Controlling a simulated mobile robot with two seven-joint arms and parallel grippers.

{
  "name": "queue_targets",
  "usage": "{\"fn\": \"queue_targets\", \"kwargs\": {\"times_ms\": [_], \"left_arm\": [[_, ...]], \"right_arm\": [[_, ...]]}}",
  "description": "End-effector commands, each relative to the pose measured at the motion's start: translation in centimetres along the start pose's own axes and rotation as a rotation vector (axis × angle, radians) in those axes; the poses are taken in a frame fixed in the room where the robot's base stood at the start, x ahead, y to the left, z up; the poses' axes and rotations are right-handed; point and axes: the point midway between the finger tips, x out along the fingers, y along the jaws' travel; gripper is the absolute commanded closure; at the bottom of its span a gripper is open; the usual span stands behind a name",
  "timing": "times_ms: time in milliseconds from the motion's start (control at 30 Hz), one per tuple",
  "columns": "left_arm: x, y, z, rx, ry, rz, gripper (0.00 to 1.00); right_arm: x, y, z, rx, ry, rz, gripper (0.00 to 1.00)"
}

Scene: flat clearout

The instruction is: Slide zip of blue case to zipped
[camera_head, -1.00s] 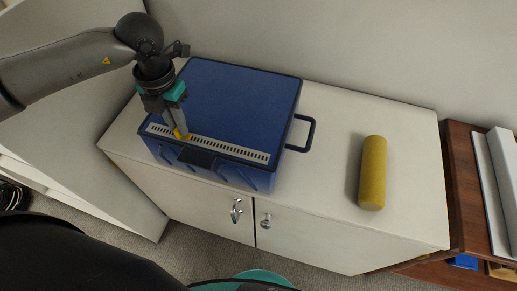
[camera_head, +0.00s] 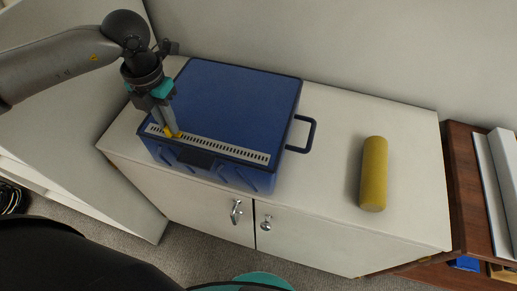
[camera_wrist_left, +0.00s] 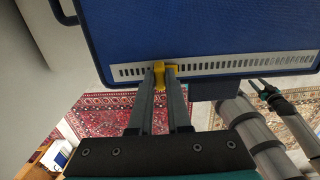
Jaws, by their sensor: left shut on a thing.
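The blue case (camera_head: 235,100) lies on the white cabinet top, with a black handle on its right side. A pale slotted zip strip (camera_head: 225,148) runs along its front edge. The yellow zip pull (camera_head: 172,134) is near the left end of the strip. My left gripper (camera_head: 170,130) is shut on the pull. In the left wrist view its two fingers (camera_wrist_left: 160,80) hold the yellow pull (camera_wrist_left: 161,85) at the strip (camera_wrist_left: 215,66), below the blue case top (camera_wrist_left: 200,25). My right gripper is not in the head view; an arm with a gripper (camera_wrist_left: 262,92) shows at the right in the left wrist view, its jaws apart.
A yellow cylinder (camera_head: 373,173) stands or lies on the white cabinet top (camera_head: 325,170), right of the case, with bare surface between. A brown shelf (camera_head: 470,190) adjoins at the right. A wall rises behind, and a white panel (camera_head: 85,90) is at the left.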

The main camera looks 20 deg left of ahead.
Motion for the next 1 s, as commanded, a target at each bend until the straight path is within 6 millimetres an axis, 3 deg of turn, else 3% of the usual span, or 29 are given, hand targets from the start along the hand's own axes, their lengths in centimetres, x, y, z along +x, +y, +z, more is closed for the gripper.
{"fn": "queue_targets", "kwargs": {"times_ms": [1000], "left_arm": [[0.1, 3.9, 0.0, -0.002, 0.001, 0.002, 1.0]], "right_arm": [[1.0, 0.0, 0.1, 0.0, 0.0, 0.0, 0.5]]}}
